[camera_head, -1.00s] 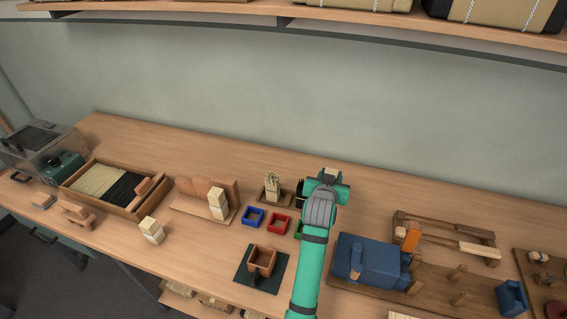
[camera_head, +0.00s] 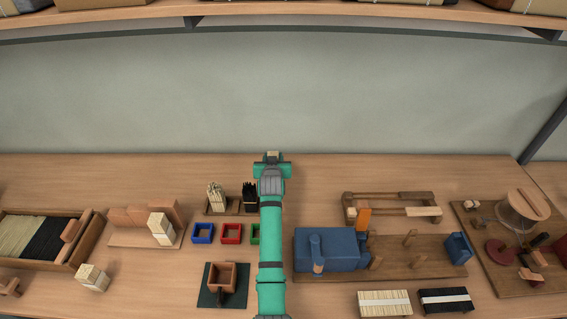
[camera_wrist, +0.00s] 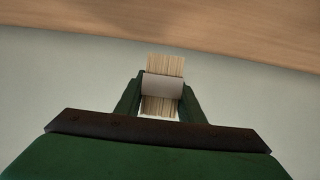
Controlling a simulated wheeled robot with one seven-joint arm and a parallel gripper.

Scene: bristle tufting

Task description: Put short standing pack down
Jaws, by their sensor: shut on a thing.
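My gripper (camera_wrist: 161,98) is shut on a short pack (camera_wrist: 165,68) of pale bristles with a light band around its middle. In the wrist view the pack sits between both fingers, with bare wall and a strip of table edge behind it. In the head view my gripper (camera_head: 272,161) is at the far side of the bench, and only the tip of the pack (camera_head: 272,153) shows above it. Whether the pack touches the bench cannot be told.
Standing bundles of pale bristles (camera_head: 216,197) and black bristles (camera_head: 249,195) are left of my arm. Blue (camera_head: 203,233) and red (camera_head: 231,233) trays lie in front of them; a green one (camera_head: 255,234) is partly hidden. A blue machine (camera_head: 330,250) stands to the right. The back bench strip (camera_head: 400,170) is clear.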

